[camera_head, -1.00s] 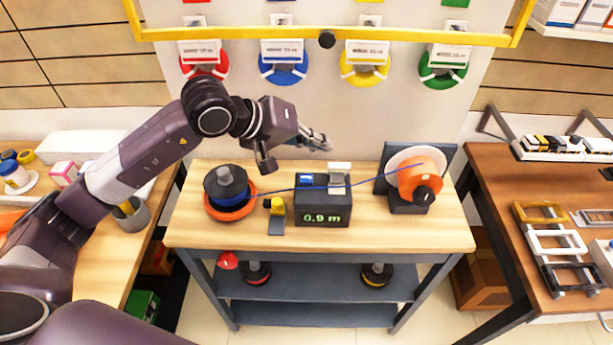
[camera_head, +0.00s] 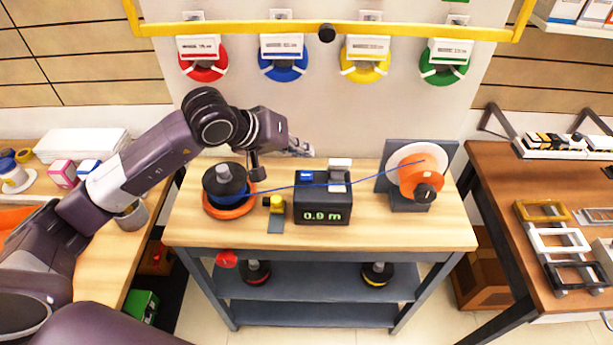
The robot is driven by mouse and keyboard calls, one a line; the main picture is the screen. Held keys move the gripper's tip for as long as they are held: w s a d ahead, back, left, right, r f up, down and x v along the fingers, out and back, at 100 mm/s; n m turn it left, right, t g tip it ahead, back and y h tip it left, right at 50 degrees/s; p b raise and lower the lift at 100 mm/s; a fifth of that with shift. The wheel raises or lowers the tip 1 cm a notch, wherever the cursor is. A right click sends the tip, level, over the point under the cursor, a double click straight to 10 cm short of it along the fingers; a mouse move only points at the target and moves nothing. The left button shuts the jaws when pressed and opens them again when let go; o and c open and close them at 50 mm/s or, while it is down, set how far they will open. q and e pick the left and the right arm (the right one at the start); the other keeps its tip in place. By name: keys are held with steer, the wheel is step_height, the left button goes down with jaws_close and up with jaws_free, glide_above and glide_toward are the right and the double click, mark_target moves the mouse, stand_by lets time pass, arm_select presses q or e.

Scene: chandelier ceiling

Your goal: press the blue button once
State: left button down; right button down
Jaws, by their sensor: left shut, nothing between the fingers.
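The blue button (camera_head: 305,175) sits on the top left of a dark measuring box (camera_head: 322,208) whose green display reads 0.9 m. A white block (camera_head: 340,166) stands at the right of the box top. A thin blue wire passes across the box from the blue spool (camera_head: 232,200) to the orange reel (camera_head: 421,180). My left gripper (camera_head: 305,150) is shut and empty, its fingertips pointing right. In the picture it lies just above the blue button, apart from it; its exact height cannot be told. My right gripper is out of view.
A small yellow-topped device (camera_head: 277,208) stands left of the box on the wooden workbench (camera_head: 370,233). A yellow bar (camera_head: 400,36) crosses in front of coloured spools on the wall. Side tables stand left and right. The bench's front strip is clear.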

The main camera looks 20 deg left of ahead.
mark_target(311, 172)
arm_select(q)
step_height(311, 172, down, 3)
steer(key=shift+r+b, duration=0.1)
steer(key=shift+b, duration=0.7)
steer(key=shift+f+b, duration=0.75)
steer(key=shift+b, duration=0.1)
steer(key=shift+f+b, duration=0.4)
steer(key=shift+b, duration=0.4)
steer(key=shift+f+b, duration=0.55)
steer(key=shift+b, duration=0.2)
stand_by(0.6)
steer(key=shift+r, duration=1)
